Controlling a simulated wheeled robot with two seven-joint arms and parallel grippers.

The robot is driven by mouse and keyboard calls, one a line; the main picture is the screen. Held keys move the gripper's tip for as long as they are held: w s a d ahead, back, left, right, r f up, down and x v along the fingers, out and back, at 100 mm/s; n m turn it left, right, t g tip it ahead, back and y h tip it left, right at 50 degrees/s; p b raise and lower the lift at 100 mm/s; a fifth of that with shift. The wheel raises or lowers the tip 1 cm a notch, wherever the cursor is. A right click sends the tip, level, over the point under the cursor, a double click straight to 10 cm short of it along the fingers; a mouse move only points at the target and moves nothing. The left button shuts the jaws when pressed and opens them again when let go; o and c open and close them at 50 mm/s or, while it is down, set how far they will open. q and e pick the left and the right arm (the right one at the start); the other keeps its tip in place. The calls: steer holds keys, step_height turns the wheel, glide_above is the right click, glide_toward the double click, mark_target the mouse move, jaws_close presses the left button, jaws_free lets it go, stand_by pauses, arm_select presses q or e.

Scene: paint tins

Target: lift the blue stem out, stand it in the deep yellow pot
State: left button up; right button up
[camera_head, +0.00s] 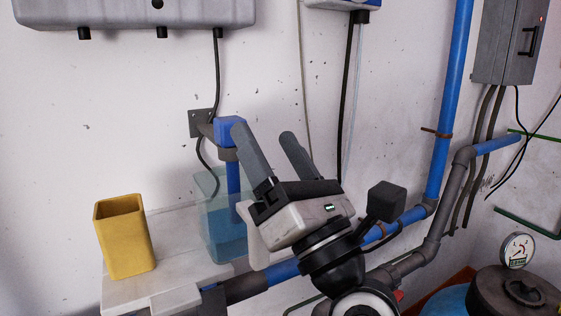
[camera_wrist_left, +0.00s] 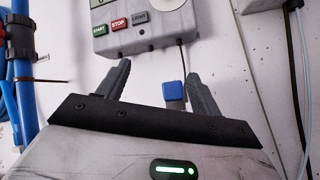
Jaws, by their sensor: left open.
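The blue stem (camera_head: 233,180) stands upright in a clear, bluish container (camera_head: 222,236) on a pale ledge. Its square blue head (camera_head: 229,130) is above the rim, and it also shows in the left wrist view (camera_wrist_left: 174,90). The deep yellow pot (camera_head: 126,240) stands upright left of the container, its open top showing. My left gripper (camera_head: 263,131) is open, with its fingers pointing up beside the stem's head; one finger overlaps the head's right edge. In the left wrist view my left gripper (camera_wrist_left: 158,70) has the head between its fingers in the picture, apparently beyond them. My right gripper is not in view.
The pale ledge (camera_head: 180,280) carries the pot and container. A grey wall bracket (camera_head: 200,123) is close behind the stem's head, with a black cable hanging near it. Blue and grey pipes (camera_head: 435,150) run at the right. A gauge (camera_head: 518,249) stands at lower right.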

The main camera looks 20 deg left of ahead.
arm_select(q)
steer(key=w+a+n+g+h+p, duration=0.1)
steer(key=w+a+h, duration=0.1)
steer(key=w+a, duration=0.1)
steer(key=w+a+f+n+g+h+p, duration=0.1)
steer(key=w+a+h, duration=0.1)
steer(key=w+a, duration=0.1)
steer(key=w+a+n+g+h+p, duration=0.1)
steer(key=w+a+h, duration=0.2)
steer(key=a, duration=0.1)
steer(key=shift+w+a+f+n, duration=0.2)
steer(key=shift+a+f+n, duration=0.1)
steer(key=shift+a, duration=0.1)
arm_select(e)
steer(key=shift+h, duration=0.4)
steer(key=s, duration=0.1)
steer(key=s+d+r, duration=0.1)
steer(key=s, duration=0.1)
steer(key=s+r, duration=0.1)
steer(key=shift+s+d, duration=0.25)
arm_select(q)
steer(key=c, duration=1.2)
steer(key=shift+r, duration=9.4)
